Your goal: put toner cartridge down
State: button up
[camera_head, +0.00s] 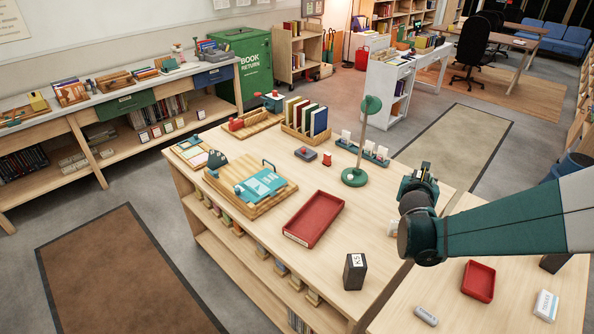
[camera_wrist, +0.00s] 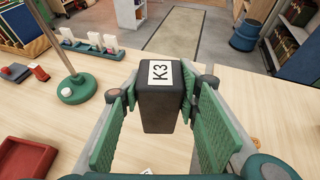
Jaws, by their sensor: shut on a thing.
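The toner cartridge (camera_wrist: 160,105) is a black block with a white label reading K3. In the wrist view it sits upright between the green fingers of my gripper (camera_wrist: 165,95), which is shut on it. In the head view my gripper (camera_head: 420,185) is over the right part of the light wooden table (camera_head: 340,190) and largely hides the cartridge. The cartridge appears to be above the tabletop, but its base is not clear. A second black block (camera_head: 355,271) with a white label stands on the table, nearer the front edge.
A red tray (camera_head: 314,219) lies left of my gripper. A green stand (camera_head: 355,178) with a tall post rises behind it, beside a rack of small white items (camera_head: 368,151). A smaller red tray (camera_head: 478,280) and a white box (camera_head: 545,305) lie at front right. Bare tabletop surrounds the black block.

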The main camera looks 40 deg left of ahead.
jog(key=s+a+n+y, duration=0.1)
jog(key=s+a, duration=0.5)
jog(key=a, duration=0.5)
jog(key=shift+s+a+r, duration=0.2)
jog(key=shift+a, duration=0.05)
notch_tip(320, 180, down, 6)
jog(key=b, duration=0.1)
jog(key=shift+f+b, duration=0.15)
jog(key=shift+b, duration=0.25)
jog(key=shift+f+b, duration=0.45)
jog(key=shift+f, duration=1.4)
jog(key=shift+f, duration=0.2)
jog(key=o, duration=1)
jog(key=shift+o, duration=0.2)
